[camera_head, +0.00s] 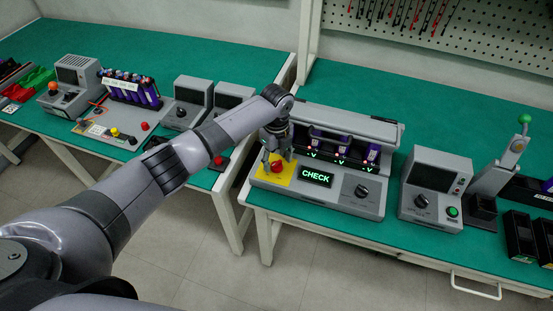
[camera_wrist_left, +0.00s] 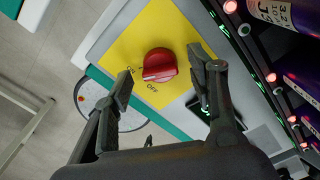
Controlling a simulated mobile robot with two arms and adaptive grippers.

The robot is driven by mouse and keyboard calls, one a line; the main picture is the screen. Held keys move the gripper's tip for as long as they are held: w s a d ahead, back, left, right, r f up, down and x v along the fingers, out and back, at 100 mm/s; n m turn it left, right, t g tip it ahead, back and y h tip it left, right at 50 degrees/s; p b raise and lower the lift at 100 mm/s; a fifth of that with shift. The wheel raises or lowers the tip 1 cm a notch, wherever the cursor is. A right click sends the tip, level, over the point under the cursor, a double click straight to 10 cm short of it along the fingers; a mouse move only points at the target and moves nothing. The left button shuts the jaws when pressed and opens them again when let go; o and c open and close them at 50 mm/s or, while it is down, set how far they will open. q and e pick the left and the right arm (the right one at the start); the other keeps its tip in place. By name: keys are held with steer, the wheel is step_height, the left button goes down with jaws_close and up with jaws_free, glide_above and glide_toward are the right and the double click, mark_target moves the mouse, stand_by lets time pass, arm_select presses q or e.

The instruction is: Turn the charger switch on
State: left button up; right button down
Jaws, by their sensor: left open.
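The charger (camera_head: 340,200) is a grey unit on the green table, with a yellow panel (camera_head: 259,171) at its front left corner. The red rotary switch (camera_head: 277,166) sits on that panel. In the left wrist view the red switch (camera_wrist_left: 159,65) lies between the open fingers of my left gripper (camera_wrist_left: 161,70), with visible gaps on both sides. ON and OFF labels are printed beside it; its exact setting is hard to read. In the head view my left gripper (camera_head: 279,154) points down over the switch. My right gripper is not in view.
The charger's display (camera_head: 317,177) reads CHECK in green. Purple batteries (camera_head: 372,152) stand in its slots, close to my left gripper. A grey box with a green button (camera_head: 435,190) stands to the right. A second table (camera_head: 180,55) with devices is at left.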

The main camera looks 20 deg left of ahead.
mark_target(276, 162)
arm_select(q)
step_height(276, 162, up, 12)
steer(key=shift+f, duration=0.25)
stand_by(0.4)
